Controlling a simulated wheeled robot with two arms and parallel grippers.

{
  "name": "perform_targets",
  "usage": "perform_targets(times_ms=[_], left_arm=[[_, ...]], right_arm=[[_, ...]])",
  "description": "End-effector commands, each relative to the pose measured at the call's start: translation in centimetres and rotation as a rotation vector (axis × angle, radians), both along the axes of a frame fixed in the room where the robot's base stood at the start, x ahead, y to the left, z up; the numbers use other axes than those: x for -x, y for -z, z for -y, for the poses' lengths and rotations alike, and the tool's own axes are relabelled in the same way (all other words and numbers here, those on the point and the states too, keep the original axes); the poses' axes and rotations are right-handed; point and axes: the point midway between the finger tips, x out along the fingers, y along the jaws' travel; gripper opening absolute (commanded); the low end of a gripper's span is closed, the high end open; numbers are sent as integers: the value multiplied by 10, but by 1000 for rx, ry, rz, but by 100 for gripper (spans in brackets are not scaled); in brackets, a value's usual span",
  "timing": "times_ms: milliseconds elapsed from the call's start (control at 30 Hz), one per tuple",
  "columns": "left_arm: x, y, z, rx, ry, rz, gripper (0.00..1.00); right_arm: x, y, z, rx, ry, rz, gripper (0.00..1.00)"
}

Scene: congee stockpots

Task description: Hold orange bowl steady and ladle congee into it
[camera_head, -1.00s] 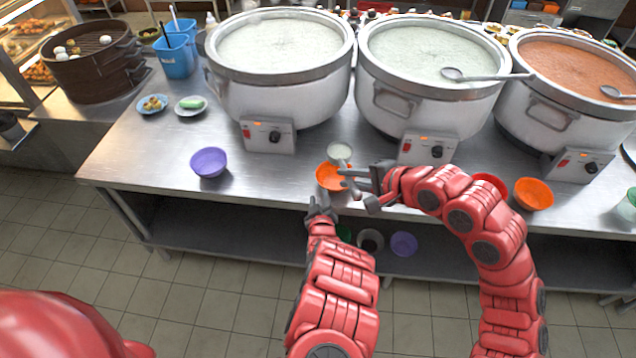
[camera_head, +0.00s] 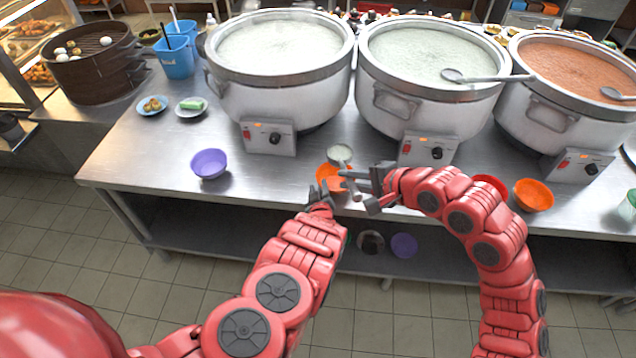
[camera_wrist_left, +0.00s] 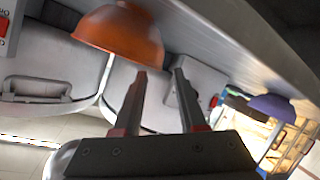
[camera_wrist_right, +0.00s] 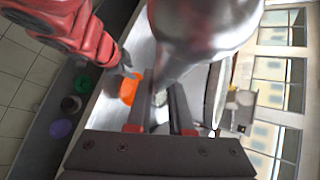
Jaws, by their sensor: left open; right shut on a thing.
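The orange bowl (camera_head: 326,172) stands near the front edge of the steel table, partly hidden by my grippers. It also shows in the left wrist view (camera_wrist_left: 122,36) ahead of the fingers. My left gripper (camera_head: 322,198) is open at the table edge by the bowl, with nothing visible between its fingers. My right gripper (camera_head: 366,176) is shut on the ladle (camera_head: 347,165), whose cup (camera_head: 340,153) holds pale congee just behind the bowl. The ladle also shows large and blurred in the right wrist view (camera_wrist_right: 190,40). Two white-congee stockpots (camera_head: 285,50) (camera_head: 425,60) stand behind.
A purple bowl (camera_head: 209,163) stands on the left of the table. A second orange bowl (camera_head: 533,194) and a red bowl (camera_head: 490,183) are to the right. A pot of orange-brown congee (camera_head: 575,75) stands at the far right. The table's left front is mostly clear.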

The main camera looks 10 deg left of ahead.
Motion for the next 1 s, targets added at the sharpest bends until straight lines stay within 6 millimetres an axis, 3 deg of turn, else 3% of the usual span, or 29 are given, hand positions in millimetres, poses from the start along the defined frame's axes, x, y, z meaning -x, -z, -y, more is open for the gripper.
perform_targets(times_ms=[500, 1000], left_arm=[[-27, 9, -6, -3, -3, 4, 41], [-30, 10, -5, 2, -1, 1, 41]], right_arm=[[0, -1, 0, -1, 0, 2, 0], [0, -1, 0, -1, 0, 2, 0]])
